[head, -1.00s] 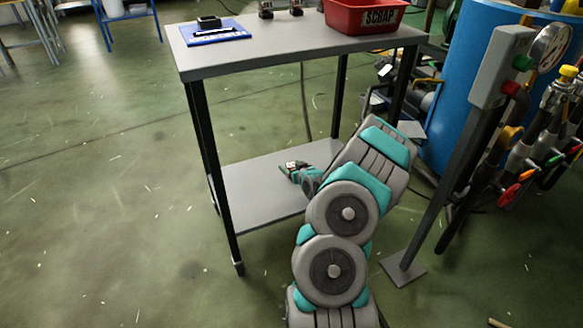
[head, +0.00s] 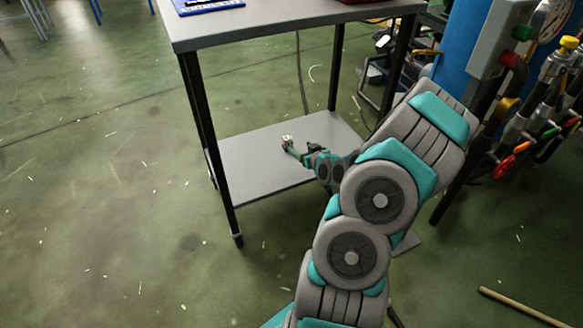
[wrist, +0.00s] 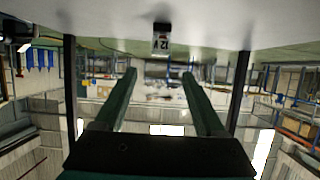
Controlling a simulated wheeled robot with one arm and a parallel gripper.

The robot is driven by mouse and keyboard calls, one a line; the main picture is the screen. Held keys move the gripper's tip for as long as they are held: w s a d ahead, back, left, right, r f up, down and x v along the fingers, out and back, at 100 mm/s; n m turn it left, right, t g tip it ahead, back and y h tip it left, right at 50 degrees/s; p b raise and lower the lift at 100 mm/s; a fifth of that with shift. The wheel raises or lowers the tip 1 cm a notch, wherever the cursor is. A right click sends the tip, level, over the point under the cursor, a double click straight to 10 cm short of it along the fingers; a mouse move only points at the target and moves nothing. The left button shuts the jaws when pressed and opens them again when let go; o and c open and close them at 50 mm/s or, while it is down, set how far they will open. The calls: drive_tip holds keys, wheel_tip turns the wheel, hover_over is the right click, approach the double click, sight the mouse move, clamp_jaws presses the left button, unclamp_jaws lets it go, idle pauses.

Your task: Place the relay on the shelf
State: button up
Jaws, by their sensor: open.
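The relay (head: 287,139), a small dark block with a pale face, is on the cart's lower grey shelf (head: 250,175), towards the middle. In the wrist view, which is upside down, the relay (wrist: 161,42) shows a "12 V" label and rests on the shelf surface (wrist: 215,25). My gripper (wrist: 158,74) is open, with its two green fingers spread apart and nothing between them. The relay appears just beyond the fingertips, centred between them. In the head view my gripper (head: 292,151) is small and close to the relay, so the exact gap is unclear.
The cart's grey top (head: 270,22) overhangs the shelf, with black legs (head: 213,150) at its corners. A blue tank (head: 462,45) and a grey post with hoses stand at right. A wooden stick (head: 520,306) lies on the floor. The floor at left is clear.

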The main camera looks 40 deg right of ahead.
drive_tip(key=s+a+r+n+g+y, duration=0.1)
drive_tip(key=s+a+r+n+g, duration=0.2)
drive_tip(key=a, duration=0.6)
drive_tip(key=s+a+r+g+y, duration=0.2)
drive_tip(key=a+r+g, duration=0.15)
drive_tip(key=a, duration=0.65)
drive_tip(key=s+a+r+g, duration=0.2)
drive_tip(key=s+a+r, duration=0.2)
drive_tip(key=s, duration=0.5)
drive_tip(key=s+a+r+g, duration=0.3)
drive_tip(key=s+a, duration=0.4)
drive_tip(key=s, duration=0.3)
drive_tip(key=s+a+r+g, duration=0.3)
drive_tip(key=s+a+r, duration=0.2)
drive_tip(key=s, duration=0.5)
drive_tip(key=shift+a, duration=0.6)
drive_tip(key=shift+w+r, duration=0.1)
drive_tip(key=shift+c, duration=0.4)
